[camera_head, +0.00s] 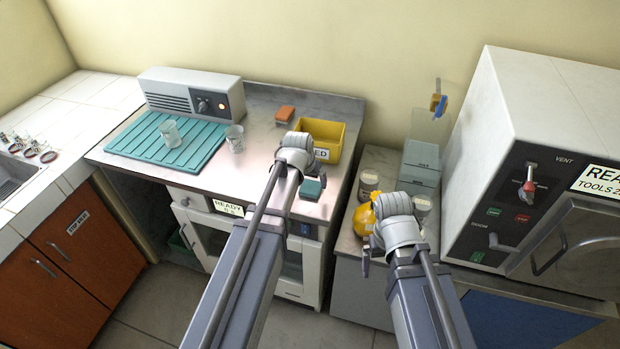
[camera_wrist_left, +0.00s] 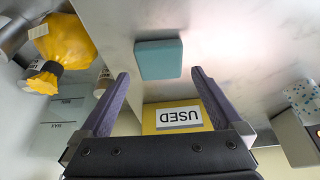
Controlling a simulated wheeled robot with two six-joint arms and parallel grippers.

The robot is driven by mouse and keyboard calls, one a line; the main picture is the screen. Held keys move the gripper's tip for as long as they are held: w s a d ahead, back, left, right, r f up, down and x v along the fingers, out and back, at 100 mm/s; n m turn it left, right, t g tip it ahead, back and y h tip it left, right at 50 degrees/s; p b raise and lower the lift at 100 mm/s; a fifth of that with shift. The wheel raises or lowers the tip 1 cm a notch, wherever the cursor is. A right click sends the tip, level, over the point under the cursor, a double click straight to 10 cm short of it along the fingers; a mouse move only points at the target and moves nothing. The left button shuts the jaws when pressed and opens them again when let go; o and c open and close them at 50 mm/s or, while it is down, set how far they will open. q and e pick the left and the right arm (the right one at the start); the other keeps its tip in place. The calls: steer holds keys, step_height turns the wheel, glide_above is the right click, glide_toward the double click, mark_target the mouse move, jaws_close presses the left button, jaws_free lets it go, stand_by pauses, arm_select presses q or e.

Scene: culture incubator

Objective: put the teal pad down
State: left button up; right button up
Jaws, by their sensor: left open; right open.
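The teal pad (camera_head: 312,189) lies flat on the steel bench near its front right edge. In the left wrist view the pad (camera_wrist_left: 159,59) is just beyond the fingertips, with nothing between the fingers. My left gripper (camera_wrist_left: 159,75) is open and empty, its two dark fingers spread apart. In the head view my left wrist hides most of this gripper, just left of the pad. My right gripper (camera_head: 367,260) is over the lower grey counter, in front of the yellow bag, partly hidden by its own wrist; I see nothing held in it.
A yellow bin (camera_head: 321,132) marked USED stands behind the pad. An orange pad (camera_head: 285,113) lies to its left. A ribbed teal mat (camera_head: 150,138) with a glass beaker (camera_head: 170,134) is further left. A yellow bag (camera_head: 364,219) and jars (camera_head: 369,180) crowd the right counter.

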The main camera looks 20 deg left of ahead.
mark_target(311, 186)
arm_select(q)
steer(key=p+v, duration=0.7)
steer(key=v, duration=0.1)
steer(key=shift+s+r, duration=0.15)
steer(key=shift+r, duration=0.2)
steer(key=shift+f, duration=0.15)
steer(key=b+x, duration=1.1)
steer(key=x, duration=0.1)
steer(key=shift+b, duration=0.3)
